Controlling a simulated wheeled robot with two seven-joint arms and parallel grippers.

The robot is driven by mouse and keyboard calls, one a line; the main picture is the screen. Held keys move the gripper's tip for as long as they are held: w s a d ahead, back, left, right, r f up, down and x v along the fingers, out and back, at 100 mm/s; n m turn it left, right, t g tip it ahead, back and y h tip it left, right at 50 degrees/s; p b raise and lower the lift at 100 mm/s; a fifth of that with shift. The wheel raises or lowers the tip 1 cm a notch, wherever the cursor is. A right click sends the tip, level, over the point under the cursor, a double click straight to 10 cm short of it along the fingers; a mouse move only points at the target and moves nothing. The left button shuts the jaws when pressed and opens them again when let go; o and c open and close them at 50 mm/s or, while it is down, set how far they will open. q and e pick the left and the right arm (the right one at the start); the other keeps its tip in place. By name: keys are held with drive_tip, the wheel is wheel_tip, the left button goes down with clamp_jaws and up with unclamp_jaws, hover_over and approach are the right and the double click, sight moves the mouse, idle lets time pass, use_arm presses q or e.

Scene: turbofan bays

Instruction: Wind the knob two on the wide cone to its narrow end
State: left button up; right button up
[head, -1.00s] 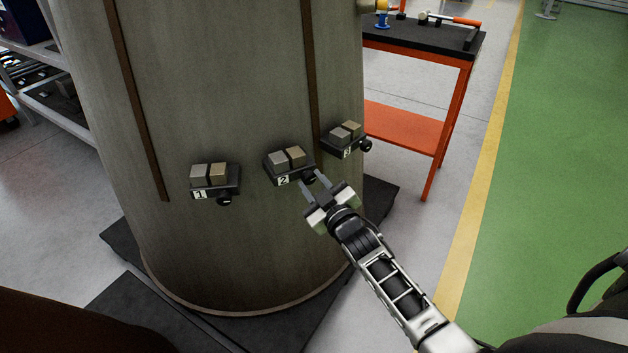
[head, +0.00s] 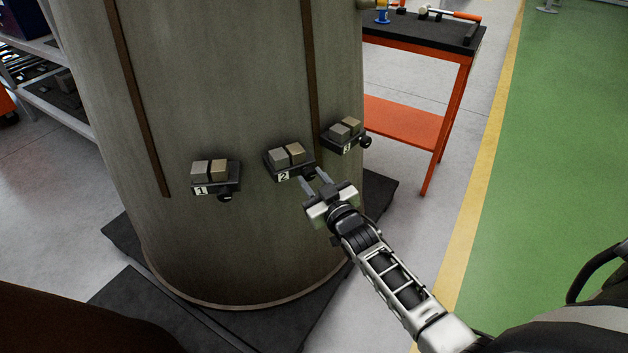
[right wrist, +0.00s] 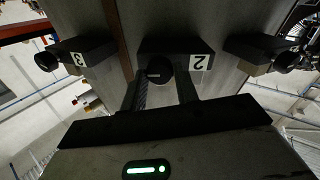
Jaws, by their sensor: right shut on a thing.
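The wide cone (head: 230,230) is a large grey-brown metal body standing upright, with numbered dark blocks around its lower side. Block two (head: 290,160), with two small metal cubes on top, is the middle one. Its black knob (right wrist: 159,68) shows in the right wrist view under the block, with a light line across its face. My right gripper (head: 314,174) reaches in from the lower right, its two fingers shut on knob two. In the head view the fingers mostly hide the knob. The fingers also show in the right wrist view (right wrist: 161,80). My left gripper is not in view.
Block one (head: 215,176) is to the left and block three (head: 345,134) to the right, each with its own knob. An orange cart (head: 425,45) with tools stands behind at the right. A dark base (head: 130,300) lies under the cone. The floor at right is clear.

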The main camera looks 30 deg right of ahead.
drive_tip(key=o, duration=1)
drive_tip(key=shift+s, duration=0.1)
drive_tip(key=s, duration=1.6)
drive_tip(key=shift+w+p, duration=0.1)
drive_tip(key=shift+p, duration=0.2)
drive_tip(key=s+a+f+g+y, duration=0.1)
drive_tip(key=s+a+g, duration=0.1)
drive_tip(key=s+a, duration=0.1)
drive_tip(key=s+a+f+g+y, duration=0.1)
drive_tip(key=s+a+f+g, duration=0.1)
drive_tip(key=a, duration=0.4)
drive_tip(key=s+a+f+g+y, duration=0.1)
drive_tip(key=s+a+f+g, duration=0.1)
drive_tip(key=s+a+g, duration=0.1)
drive_tip(key=shift+s+a+y, duration=0.3)
drive_tip(key=shift+s+a, duration=0.55)
